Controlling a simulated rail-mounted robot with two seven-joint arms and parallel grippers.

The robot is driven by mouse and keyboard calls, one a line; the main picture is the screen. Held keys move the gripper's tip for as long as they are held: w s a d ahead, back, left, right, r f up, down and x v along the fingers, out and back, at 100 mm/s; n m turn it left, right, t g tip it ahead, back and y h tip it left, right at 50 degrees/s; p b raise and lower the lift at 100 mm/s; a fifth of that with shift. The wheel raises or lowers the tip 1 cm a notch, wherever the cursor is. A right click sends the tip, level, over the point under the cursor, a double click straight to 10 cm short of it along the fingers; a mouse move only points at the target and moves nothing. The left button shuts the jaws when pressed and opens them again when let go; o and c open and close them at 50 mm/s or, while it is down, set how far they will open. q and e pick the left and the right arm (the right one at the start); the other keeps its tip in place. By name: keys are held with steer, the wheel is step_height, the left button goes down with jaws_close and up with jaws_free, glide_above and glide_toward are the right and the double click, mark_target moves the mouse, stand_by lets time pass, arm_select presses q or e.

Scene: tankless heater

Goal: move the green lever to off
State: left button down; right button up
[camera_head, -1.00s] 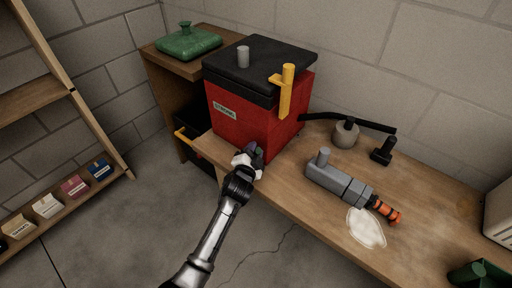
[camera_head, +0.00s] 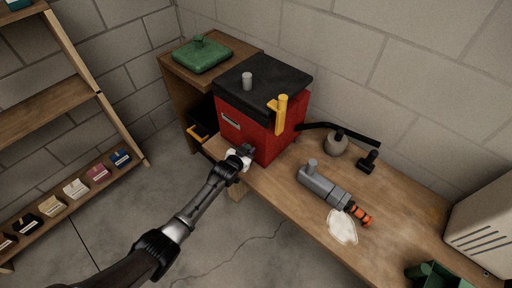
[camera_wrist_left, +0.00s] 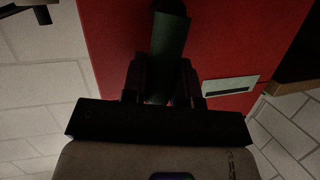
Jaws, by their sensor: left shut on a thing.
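The green lever (camera_wrist_left: 170,38) is a dark green bar against the red face of the box in the left wrist view. Its far end meets a dark round part at the top of that view. My left gripper (camera_wrist_left: 163,80) is shut on the lever, with one finger on each side of it. In the head view my left gripper (camera_head: 242,154) is at the low front of the red box (camera_head: 250,133), and it hides the lever. The off mark cannot be made out. My right gripper is not in view.
The red box has a black lid (camera_head: 262,82) and a yellow handle (camera_head: 282,115). A grey tool (camera_head: 323,186) and a white patch (camera_head: 342,227) lie on the wooden bench (camera_head: 395,225). A shelf (camera_head: 70,190) stands at left. The floor between is clear.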

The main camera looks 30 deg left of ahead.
arm_select(q)
steer(key=shift+a+n+h, duration=0.3)
steer(key=shift+a+n, duration=0.1)
steer(key=shift+n, duration=0.1)
stand_by(0.3)
steer(key=c, duration=0.9)
jaws_free()
steer(key=shift+s+r+p, duration=0.3)
steer(key=shift+s+p, duration=0.15)
steer(key=shift+p, duration=0.2)
steer(key=shift+p+v, duration=2.25)
steer(key=shift+v, duration=4.1)
